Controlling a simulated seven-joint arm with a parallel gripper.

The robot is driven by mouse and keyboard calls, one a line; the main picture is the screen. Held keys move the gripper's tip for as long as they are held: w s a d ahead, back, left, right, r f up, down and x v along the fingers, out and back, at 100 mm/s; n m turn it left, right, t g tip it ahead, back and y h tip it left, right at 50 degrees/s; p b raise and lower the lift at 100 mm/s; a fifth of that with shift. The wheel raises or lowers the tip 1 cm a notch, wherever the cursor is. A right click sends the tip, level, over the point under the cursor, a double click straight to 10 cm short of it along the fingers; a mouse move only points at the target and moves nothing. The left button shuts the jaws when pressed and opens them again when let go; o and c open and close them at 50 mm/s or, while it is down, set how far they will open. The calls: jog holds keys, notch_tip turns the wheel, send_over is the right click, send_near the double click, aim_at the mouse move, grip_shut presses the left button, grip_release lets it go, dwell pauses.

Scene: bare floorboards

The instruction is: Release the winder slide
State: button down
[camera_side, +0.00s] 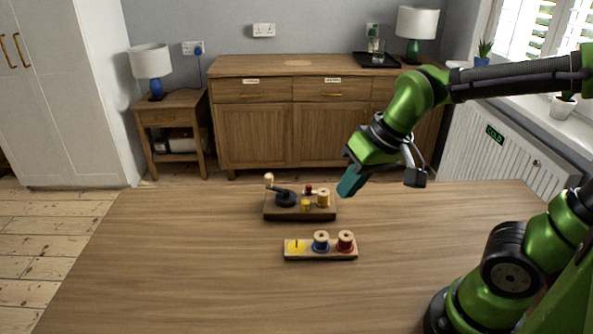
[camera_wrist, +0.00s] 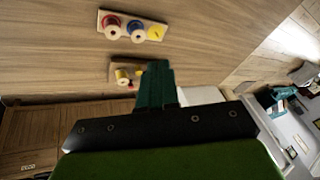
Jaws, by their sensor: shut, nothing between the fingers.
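The winder (camera_side: 300,214) is a wooden base on the table. It carries a dark crank disc (camera_side: 285,198) with a pale knob (camera_side: 269,178), a small red-topped part (camera_side: 308,190) and a yellow spool (camera_side: 323,197). Which part is the slide I cannot tell for certain. My gripper (camera_side: 347,186) is shut and empty, above and to the right of the winder, apart from it. In the wrist view my gripper (camera_wrist: 155,68) hides part of the winder (camera_wrist: 121,74).
A spool rack (camera_side: 320,256) stands in front of the winder with a blue spool (camera_side: 321,241), a red spool (camera_side: 345,241) and a yellow spot with a bare peg (camera_side: 296,246). The wooden table (camera_side: 180,265) is clear around them. A sideboard (camera_side: 300,130) stands behind.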

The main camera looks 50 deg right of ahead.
jog(key=w+f+g+h, duration=0.3)
jog(key=w+f, duration=0.3)
jog(key=w, duration=0.4)
jog(key=m+h, duration=0.5)
jog(key=h, duration=0.1)
send_near(309, 190)
jog(key=shift+g, duration=0.4)
jog(key=w+a+r, duration=0.2)
jog(key=shift+w+a+r, duration=0.15)
jog(key=shift+a+r, duration=0.15)
jog(key=shift+a, duration=0.1)
jog(key=x, duration=1)
jog(key=shift+d, duration=0.1)
